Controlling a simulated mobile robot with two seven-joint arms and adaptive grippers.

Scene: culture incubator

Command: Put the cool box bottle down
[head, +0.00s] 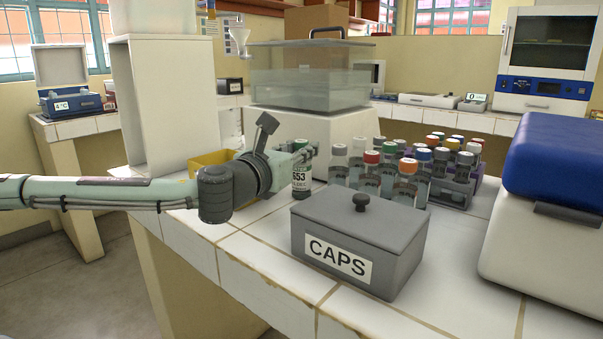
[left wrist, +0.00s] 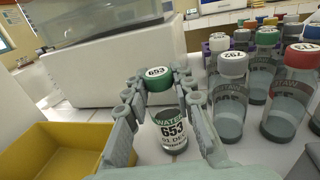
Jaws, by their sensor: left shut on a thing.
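The bottle (head: 301,184) has a green cap and a label reading 653. In the left wrist view the bottle (left wrist: 172,132) also reads WATER and stands upright between the fingers. My left gripper (head: 300,156) is shut on it, with its fingers around the neck just below the cap. The bottle is over the white tiled bench, behind the CAPS box. I cannot tell whether its base touches the bench. My right gripper is not in view.
A grey lidded CAPS box (head: 350,248) stands in front. Several capped bottles (head: 371,172) stand close to the right. A yellow tray (left wrist: 58,150) lies to the left. A blue-lidded white box (head: 545,210) is at right. An open box marked 4°C (head: 70,103) sits far left.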

